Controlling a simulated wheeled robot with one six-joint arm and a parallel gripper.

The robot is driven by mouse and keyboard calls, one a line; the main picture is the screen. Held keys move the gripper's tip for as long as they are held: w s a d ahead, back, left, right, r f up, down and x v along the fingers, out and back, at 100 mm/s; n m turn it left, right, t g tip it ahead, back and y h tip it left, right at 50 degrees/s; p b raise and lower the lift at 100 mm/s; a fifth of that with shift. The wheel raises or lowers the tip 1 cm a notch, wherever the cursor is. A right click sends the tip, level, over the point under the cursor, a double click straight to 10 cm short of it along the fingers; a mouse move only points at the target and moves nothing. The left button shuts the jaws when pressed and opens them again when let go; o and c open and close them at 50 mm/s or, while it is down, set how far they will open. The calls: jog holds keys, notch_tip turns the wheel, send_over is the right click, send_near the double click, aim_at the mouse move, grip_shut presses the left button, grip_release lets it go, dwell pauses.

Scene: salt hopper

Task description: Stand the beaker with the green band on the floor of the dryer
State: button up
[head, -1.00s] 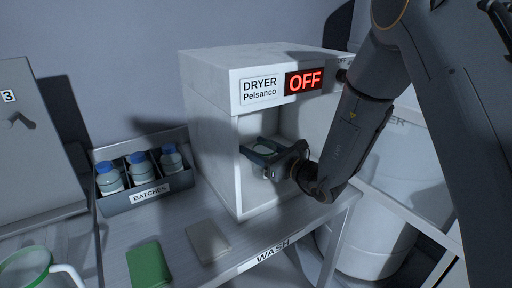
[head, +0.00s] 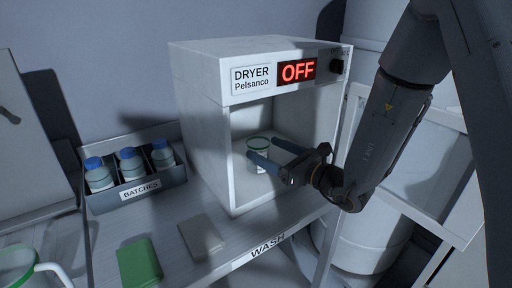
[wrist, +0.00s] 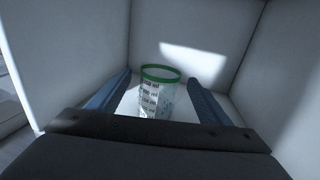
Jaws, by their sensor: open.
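The beaker with the green band (head: 257,164) stands upright inside the dryer (head: 205,125), on its floor as far as I can see. In the wrist view the clear beaker (wrist: 157,98) shows its green rim band and dark markings; its base is partly hidden behind the gripper body. My gripper (head: 266,150) reaches in through the dryer's open front. Its two blue fingers are open, one on each side of the beaker, with a gap to each in the wrist view (wrist: 155,88). The dryer's display reads OFF.
A rack marked BATCHES (head: 140,191) with blue-capped bottles stands left of the dryer. A green pad (head: 139,262) and a grey pad (head: 201,238) lie in front on the WASH bench. A green-rimmed jug (head: 22,268) is at the lower left. The dryer walls closely surround my gripper.

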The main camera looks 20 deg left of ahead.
jog(key=shift+b+v, duration=0.35)
jog(key=shift+v, duration=1.75)
jog(key=s+n+g, duration=0.2)
jog(key=s, duration=0.1)
jog(key=s+f+n+g, duration=0.1)
jog(key=s+n+g, duration=0.1)
jog(key=s+g, duration=0.1)
jog(key=s+f+n+g+h, duration=0.1)
jog(key=s+n+g, duration=0.1)
jog(key=s, duration=0.3)
jog(key=shift+f+n+g, duration=0.25)
jog(key=shift+n+g, duration=0.05)
jog(key=shift+n, duration=0.1)
jog(key=s+d+f+n+g+h, duration=0.45)
jog(key=s+d+n, duration=0.2)
jog(key=s, duration=0.25)
jog(key=d+n+t+h, duration=0.2)
jog(key=d+n+h, duration=0.3)
jog(key=d, duration=0.6)
jog(key=w+d+f+n+t+h, duration=0.1)
jog(key=d+n+h, duration=0.4)
jog(key=d, duration=0.6)
jog(key=shift+w+d+f+t, duration=0.2)
jog(key=shift+d+f+t, duration=0.15)
jog(key=shift+t, duration=0.1)
jog(key=shift+a, duration=0.1)
